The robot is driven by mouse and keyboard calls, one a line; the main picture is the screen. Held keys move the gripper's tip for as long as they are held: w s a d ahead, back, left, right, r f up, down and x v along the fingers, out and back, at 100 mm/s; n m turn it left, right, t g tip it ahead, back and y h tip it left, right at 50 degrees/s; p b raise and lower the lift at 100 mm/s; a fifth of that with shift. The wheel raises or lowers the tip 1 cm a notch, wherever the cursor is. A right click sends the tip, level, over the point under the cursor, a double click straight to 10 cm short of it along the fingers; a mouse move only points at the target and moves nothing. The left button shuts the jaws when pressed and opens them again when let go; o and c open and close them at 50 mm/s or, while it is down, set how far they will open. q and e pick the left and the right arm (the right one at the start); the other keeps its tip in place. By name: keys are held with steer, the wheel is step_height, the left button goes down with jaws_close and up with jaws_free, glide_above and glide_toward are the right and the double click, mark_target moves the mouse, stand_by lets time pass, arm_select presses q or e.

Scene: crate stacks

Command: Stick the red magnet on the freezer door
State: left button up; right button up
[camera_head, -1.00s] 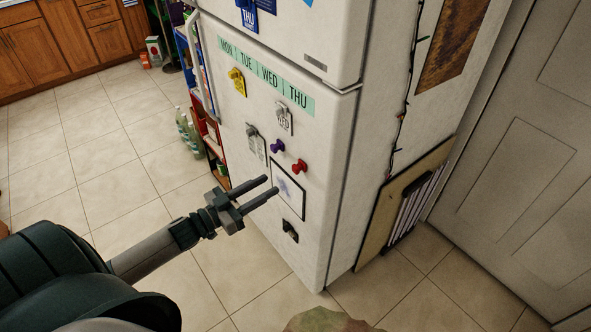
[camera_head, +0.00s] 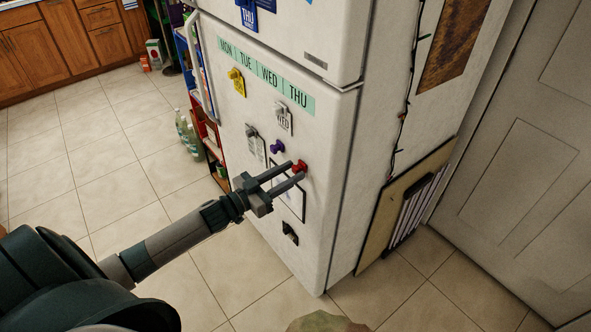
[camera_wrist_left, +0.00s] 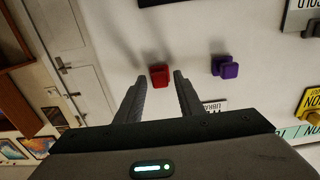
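The red magnet (camera_head: 300,166) is on the lower door of the white fridge (camera_head: 318,225), at the upper right of a framed white sheet. It also shows in the left wrist view (camera_wrist_left: 159,75). My left gripper (camera_head: 295,171) is open, with its two fingers pointing at the magnet. In the left wrist view the magnet lies just beyond the gap between the fingertips (camera_wrist_left: 159,78), with no grip on it visible. The freezer door (camera_head: 290,35) is the upper door, partly cut off by the top edge. My right gripper is not in view.
A purple magnet (camera_head: 277,147) sits left of the red one. Yellow (camera_head: 237,80), grey (camera_head: 283,117) and black (camera_head: 290,233) magnets are also on the lower door, below or near a green weekday strip (camera_head: 265,75). Bottles (camera_head: 190,135) stand on the floor left of the fridge.

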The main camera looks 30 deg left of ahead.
arm_select(q)
steer(key=c, duration=0.7)
steer(key=shift+p+v, duration=0.8)
steer(key=shift+v, duration=1.7)
